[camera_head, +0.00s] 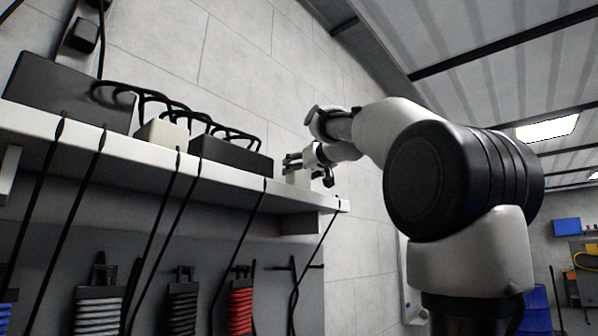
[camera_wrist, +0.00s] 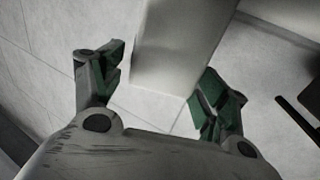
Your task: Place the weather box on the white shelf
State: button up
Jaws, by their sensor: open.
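A pale box (camera_head: 301,178), which I take to be the weather box, stands near the right end of the white shelf (camera_head: 228,187). My gripper (camera_head: 308,164) is at this box, and its fingers partly hide it. In the wrist view my gripper (camera_wrist: 160,78) is open, with its two green-padded fingers spread. The pale box (camera_wrist: 175,45) lies between and beyond the fingers there, with a gap at the left finger. Whether the right finger touches it I cannot tell.
A large dark box (camera_head: 68,90), a small cream box (camera_head: 160,133) and a black box (camera_head: 232,154) with looped black cables stand along the shelf to the left. Black cords hang over its front edge. Coiled cables (camera_head: 240,308) hang below. A tiled wall (camera_head: 235,50) rises behind.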

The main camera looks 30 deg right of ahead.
jog(key=s, duration=1)
jog(key=shift+s+a, duration=0.3)
jog(key=shift+s, duration=0.05)
